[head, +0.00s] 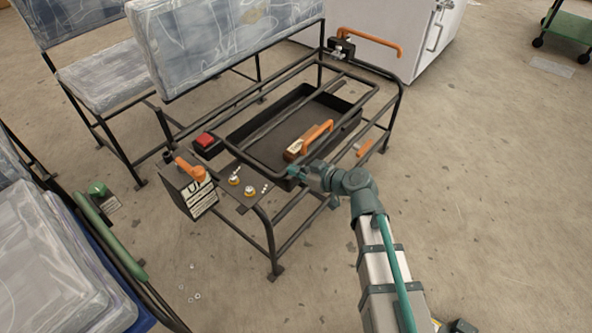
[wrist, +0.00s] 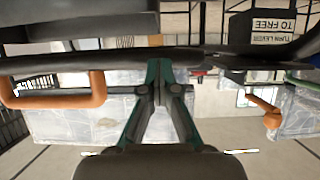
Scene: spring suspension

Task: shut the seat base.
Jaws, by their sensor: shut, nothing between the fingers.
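A black tubular seat frame (head: 262,222) stands on the floor in the head view. A large plastic-wrapped cushion (head: 225,42) stands upright along its back; I cannot tell whether it is the seat base or a backrest. An inner tube loop lies over a dark open tray (head: 263,145) with an orange handle (head: 318,136). My gripper (head: 291,171) is shut and empty, at the loop's near corner. In the wrist view the closed fingertips (wrist: 160,64) are at a dark bar (wrist: 115,62); contact is unclear.
A box with an orange lever (head: 190,185) and a red block (head: 207,141) sit at the frame's left. Another orange handle (head: 370,42) is at the far right corner. Wrapped seats stand left, a white cabinet (head: 385,25) behind. Floor on the right (head: 490,190) is clear.

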